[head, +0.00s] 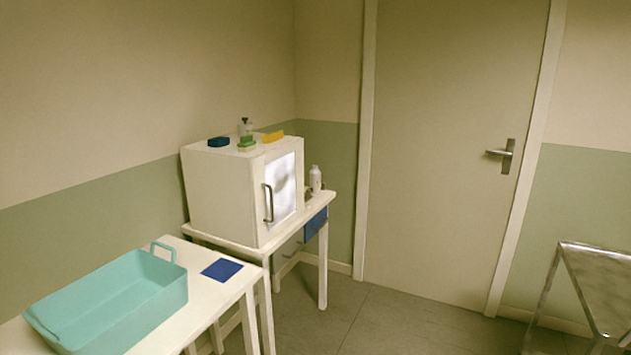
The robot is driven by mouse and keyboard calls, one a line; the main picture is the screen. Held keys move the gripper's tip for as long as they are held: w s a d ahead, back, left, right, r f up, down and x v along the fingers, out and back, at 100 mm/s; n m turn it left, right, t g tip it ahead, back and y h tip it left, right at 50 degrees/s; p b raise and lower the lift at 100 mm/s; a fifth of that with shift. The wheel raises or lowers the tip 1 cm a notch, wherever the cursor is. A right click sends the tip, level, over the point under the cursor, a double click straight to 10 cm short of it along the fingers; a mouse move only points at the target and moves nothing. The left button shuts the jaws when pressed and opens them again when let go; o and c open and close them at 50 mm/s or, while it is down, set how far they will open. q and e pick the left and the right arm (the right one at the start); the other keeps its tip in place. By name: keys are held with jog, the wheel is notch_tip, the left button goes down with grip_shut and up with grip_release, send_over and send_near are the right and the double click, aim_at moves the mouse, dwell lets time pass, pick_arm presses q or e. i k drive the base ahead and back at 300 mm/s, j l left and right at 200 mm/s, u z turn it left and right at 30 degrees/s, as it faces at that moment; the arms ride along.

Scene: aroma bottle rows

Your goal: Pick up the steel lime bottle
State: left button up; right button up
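I cannot make out a bottle that is clearly steel with lime on it. A white bottle (315,179) stands on the white table (325,198) to the right of the cabinet. A small greyish thing (308,193) beside it is too small to tell. Neither of my grippers is in view.
A teal tub (110,305) and a blue square (222,269) are on the near white table (245,283). Blue, green and yellow blocks (273,136) lie on the cabinet. A shiny metal table (600,270) stands at right. Floor before the closed door (450,150) is clear.

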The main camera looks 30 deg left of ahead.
aim_at(314, 174)
jog(key=u, duration=0.75)
jog(key=i+l+u, duration=0.3)
jog(key=u, duration=0.2)
jog(key=i+l+u, duration=0.7)
jog(key=l+u, duration=0.25)
jog(key=i+l, duration=0.15)
jog(key=l, duration=0.35)
jog(key=i+l+u, duration=0.1)
jog(key=l, duration=0.35)
jog(key=i+l, duration=0.2)
jog(key=l, duration=0.3)
jog(key=i+l, duration=0.15)
jog(key=l, duration=0.35)
jog(key=i+l+u, duration=0.1)
jog(key=l, duration=0.4)
jog(key=i+l, duration=0.15)
jog(key=l, duration=0.3)
jog(key=i+l+u, duration=0.1)
jog(key=l, duration=0.4)
